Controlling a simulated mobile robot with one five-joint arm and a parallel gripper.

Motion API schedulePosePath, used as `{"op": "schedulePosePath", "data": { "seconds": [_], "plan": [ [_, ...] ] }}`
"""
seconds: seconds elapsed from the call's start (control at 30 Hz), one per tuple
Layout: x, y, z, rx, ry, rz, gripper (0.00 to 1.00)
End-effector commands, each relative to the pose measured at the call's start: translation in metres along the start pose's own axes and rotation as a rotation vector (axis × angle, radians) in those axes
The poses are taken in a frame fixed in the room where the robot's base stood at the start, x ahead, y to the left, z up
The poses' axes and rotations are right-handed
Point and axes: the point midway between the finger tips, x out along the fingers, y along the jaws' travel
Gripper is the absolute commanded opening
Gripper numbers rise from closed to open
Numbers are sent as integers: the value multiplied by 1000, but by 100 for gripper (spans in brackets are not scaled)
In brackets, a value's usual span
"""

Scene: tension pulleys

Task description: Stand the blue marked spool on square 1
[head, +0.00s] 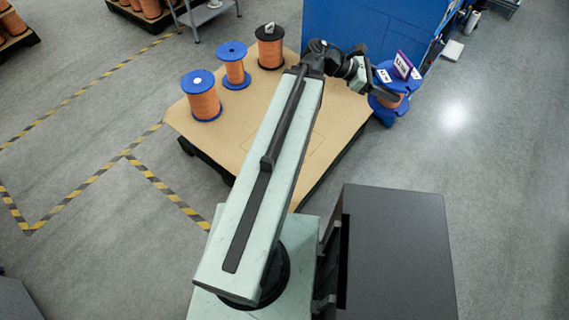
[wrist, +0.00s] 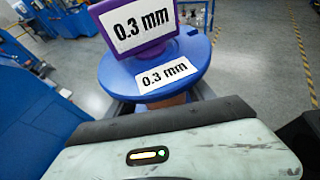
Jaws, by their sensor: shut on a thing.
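A blue-flanged spool (head: 384,76) wound with copper-coloured wire is upright at the right of the head view. My gripper (head: 382,93) reaches it from the left and is shut on it. The sign fills the top of the wrist view (wrist: 137,48). Faint square outlines show on the brown board (head: 335,115), partly behind my arm; no number is readable.
Two other blue spools (head: 201,95) (head: 234,66) and a black-flanged spool (head: 270,47) stand on the board's left and back. A large blue cabinet (head: 360,30) rises behind the board. Grey floor (head: 490,170) is open to the right.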

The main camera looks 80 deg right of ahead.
Motion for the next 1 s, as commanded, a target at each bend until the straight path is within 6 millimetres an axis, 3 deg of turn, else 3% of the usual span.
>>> {"op": "schedulePosePath", "data": {
  "seconds": [0.27,0.43,0.57,1.0],
  "plan": [
    [-5,4,-2,-5,-2,10,0],
    [-6,11,-30,-13,-2,30,0],
    [-10,25,-75,-27,-2,64,0],
    [-39,73,-250,-88,-2,210,0]
  ]
}}
